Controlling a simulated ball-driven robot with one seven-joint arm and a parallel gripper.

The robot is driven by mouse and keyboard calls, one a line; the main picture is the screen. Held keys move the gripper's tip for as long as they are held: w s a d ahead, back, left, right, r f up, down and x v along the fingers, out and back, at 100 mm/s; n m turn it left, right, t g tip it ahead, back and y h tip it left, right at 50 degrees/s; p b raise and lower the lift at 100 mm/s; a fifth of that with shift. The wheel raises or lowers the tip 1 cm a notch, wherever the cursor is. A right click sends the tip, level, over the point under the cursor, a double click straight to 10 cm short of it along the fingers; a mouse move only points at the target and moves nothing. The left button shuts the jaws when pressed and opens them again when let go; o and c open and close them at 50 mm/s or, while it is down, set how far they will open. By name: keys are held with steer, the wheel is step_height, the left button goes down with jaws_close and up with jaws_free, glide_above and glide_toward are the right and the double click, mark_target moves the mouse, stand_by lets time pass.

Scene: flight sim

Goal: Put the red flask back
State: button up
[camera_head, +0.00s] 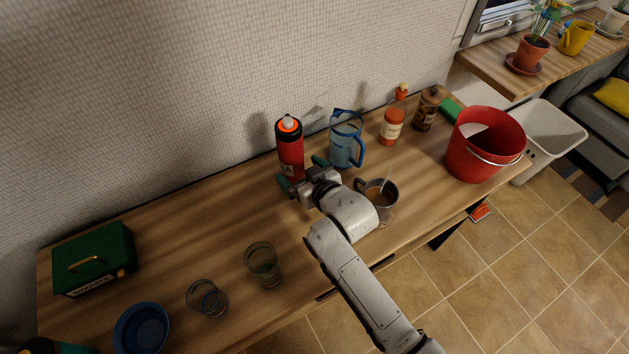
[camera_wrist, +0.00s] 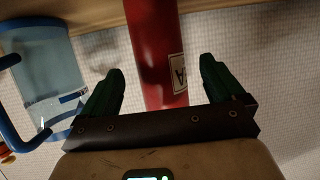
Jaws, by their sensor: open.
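The red flask (camera_head: 290,152) stands upright on the wooden table near the wall. It has a dark top with an orange ring and a pale cap. My gripper (camera_head: 299,174) is at its front, low on its body. In the wrist view the red flask (camera_wrist: 156,50) lies between the two green fingers of my gripper (camera_wrist: 160,88), with a gap on each side. The jaws are open and not closed on the flask. Its label shows at the right of its body in the wrist view.
A blue-handled pitcher (camera_head: 346,139) stands close right of the flask, and a metal mug (camera_head: 381,196) sits beside my wrist. Two glasses (camera_head: 263,264) (camera_head: 207,299), a blue bowl (camera_head: 142,329) and a green box (camera_head: 94,259) are left. A red bucket (camera_head: 484,146) stands right.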

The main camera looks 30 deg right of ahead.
steer(key=v, duration=0.7)
steer(key=shift+s+r, duration=0.15)
stand_by(1.8)
